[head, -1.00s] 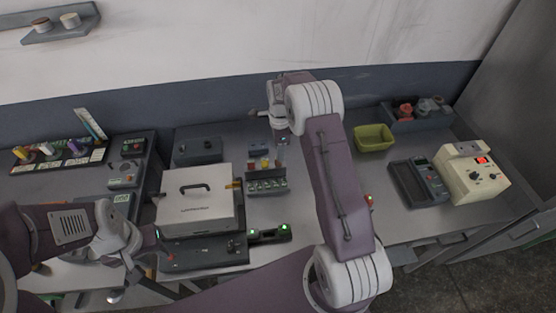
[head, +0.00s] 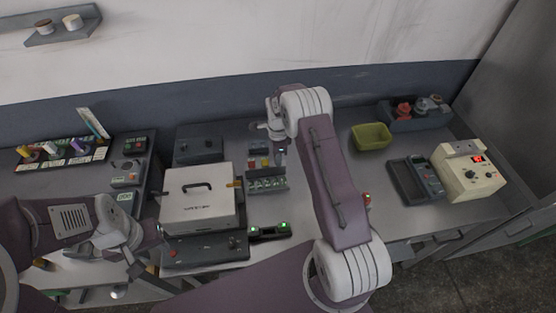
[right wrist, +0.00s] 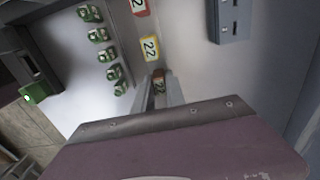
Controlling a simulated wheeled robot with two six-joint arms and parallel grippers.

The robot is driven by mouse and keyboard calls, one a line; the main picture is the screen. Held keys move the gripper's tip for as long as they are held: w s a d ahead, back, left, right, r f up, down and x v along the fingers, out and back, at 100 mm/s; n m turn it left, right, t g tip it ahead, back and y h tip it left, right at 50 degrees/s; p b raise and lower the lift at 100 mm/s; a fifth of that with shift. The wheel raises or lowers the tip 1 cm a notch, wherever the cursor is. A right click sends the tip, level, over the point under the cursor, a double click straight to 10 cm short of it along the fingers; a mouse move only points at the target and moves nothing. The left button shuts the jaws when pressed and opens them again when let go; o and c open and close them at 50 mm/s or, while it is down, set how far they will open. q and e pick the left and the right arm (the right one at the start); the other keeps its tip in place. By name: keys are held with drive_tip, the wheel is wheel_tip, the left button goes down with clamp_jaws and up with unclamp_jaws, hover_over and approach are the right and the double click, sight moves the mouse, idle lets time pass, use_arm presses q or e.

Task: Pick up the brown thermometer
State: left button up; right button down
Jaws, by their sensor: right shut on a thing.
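The brown thermometer (right wrist: 158,83) has a label reading 22. In the right wrist view it is between the fingers of my right gripper (right wrist: 160,98), which is shut on it. A yellow thermometer (right wrist: 150,47) and a red one (right wrist: 139,7) stand in line beyond it. In the head view my right gripper (head: 281,158) is down at the right end of that row, beside the yellow thermometer (head: 265,162); the brown one is not clearly seen there. My left gripper (head: 136,266) is low at the left, away from the row, its fingers too unclear to judge.
A rack with several green-topped pieces (head: 267,181) sits just in front of the row. A white lidded box (head: 197,215) stands left, a dark box (head: 198,148) behind it. A green bin (head: 371,136), a multimeter (head: 416,180) and a cream device (head: 468,172) are on the right.

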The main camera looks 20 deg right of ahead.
drive_tip(key=shift+w+r, duration=0.1)
drive_tip(key=shift+r, duration=0.25)
wheel_tip(320, 180, up, 9)
drive_tip(key=shift+f+b, duration=0.15)
drive_tip(key=shift+b, duration=1.1)
drive_tip(key=shift+r, duration=0.3)
